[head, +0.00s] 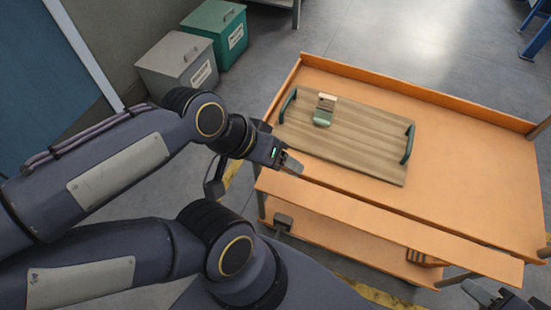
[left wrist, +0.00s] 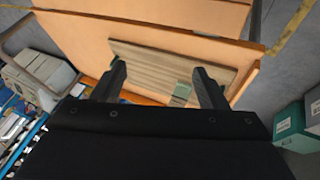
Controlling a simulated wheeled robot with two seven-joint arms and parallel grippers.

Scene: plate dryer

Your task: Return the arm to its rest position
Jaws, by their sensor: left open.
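My left gripper (head: 285,163) is at the end of the arm from the left in the head view, above the cart's near left edge. In the left wrist view its two dark fingers (left wrist: 160,88) stand apart with nothing held between them. My right gripper (head: 493,294) shows at the bottom right, partly cut off by the frame. Its fingertips look apart, and no held object shows.
An orange cart (head: 470,140) carries a wooden tray (head: 365,140) with green handles. A small green and tan item (head: 324,112) sits on the tray. Grey (head: 180,65) and green (head: 218,32) bins stand on the floor behind. The cart's right side is clear.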

